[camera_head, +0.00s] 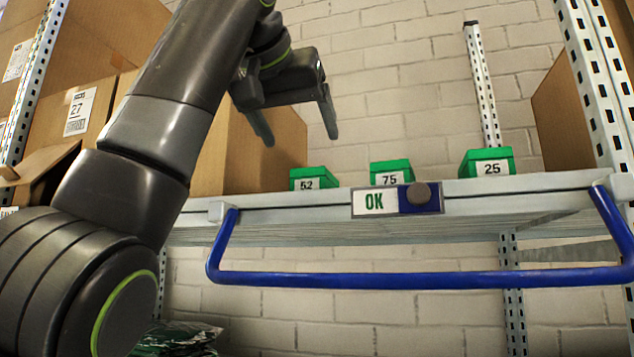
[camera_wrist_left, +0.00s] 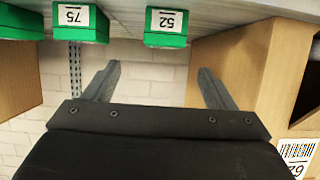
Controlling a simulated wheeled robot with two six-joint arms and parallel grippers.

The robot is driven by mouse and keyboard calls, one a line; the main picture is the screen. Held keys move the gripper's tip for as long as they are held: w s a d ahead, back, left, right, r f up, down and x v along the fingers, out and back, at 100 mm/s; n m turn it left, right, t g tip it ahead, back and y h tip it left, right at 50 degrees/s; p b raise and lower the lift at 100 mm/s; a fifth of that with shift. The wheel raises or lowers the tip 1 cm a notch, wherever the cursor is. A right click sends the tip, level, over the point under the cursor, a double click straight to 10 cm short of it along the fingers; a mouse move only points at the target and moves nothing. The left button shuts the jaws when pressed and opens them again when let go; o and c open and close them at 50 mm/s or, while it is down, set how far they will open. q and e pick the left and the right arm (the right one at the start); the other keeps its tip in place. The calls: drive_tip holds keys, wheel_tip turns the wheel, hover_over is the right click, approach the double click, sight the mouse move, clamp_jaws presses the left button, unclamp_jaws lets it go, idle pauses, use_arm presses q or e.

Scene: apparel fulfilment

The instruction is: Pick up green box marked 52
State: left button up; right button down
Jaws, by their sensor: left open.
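The green box marked 52 (camera_head: 314,177) sits on the shelf, leftmost of three green boxes in the head view. It also shows in the left wrist view (camera_wrist_left: 166,38), where its label is upside down at the top. My left gripper (camera_head: 300,138) is open and empty, with its fingers pointing down above the level of box 52 and apart from it. In the left wrist view the two fingers (camera_wrist_left: 158,70) are spread with only wall between them. My right gripper is not in view.
Green boxes marked 75 (camera_head: 390,170) and 25 (camera_head: 488,161) stand to the right on the same shelf (camera_head: 290,205). A large cardboard box (camera_head: 235,150) stands left of box 52.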

sight(311, 168)
use_arm(q)
drive_tip(key=p+x, duration=0.1)
drive_tip(key=x, duration=0.5)
drive_tip(key=shift+w+p, duration=0.25)
drive_tip(key=shift+p, duration=0.1)
drive_tip(key=shift+p+x, duration=0.3)
drive_tip(key=shift+x, duration=0.65)
drive_tip(key=shift+w+f+p, duration=0.1)
drive_tip(key=shift+w+p, duration=0.05)
drive_tip(key=shift+p, duration=0.15)
drive_tip(key=p+x, duration=0.1)
drive_tip(key=x, duration=0.1)
drive_tip(key=p+x, duration=0.1)
drive_tip(key=x, duration=0.1)
drive_tip(key=shift+a+f, duration=0.15)
drive_tip(key=shift+a, duration=0.05)
drive_tip(key=shift+w+f, duration=0.15)
drive_tip(key=shift+w, duration=0.05)
drive_tip(key=shift+s+d, duration=0.1)
drive_tip(key=shift+s, duration=0.2)
drive_tip(key=c, duration=1.1)
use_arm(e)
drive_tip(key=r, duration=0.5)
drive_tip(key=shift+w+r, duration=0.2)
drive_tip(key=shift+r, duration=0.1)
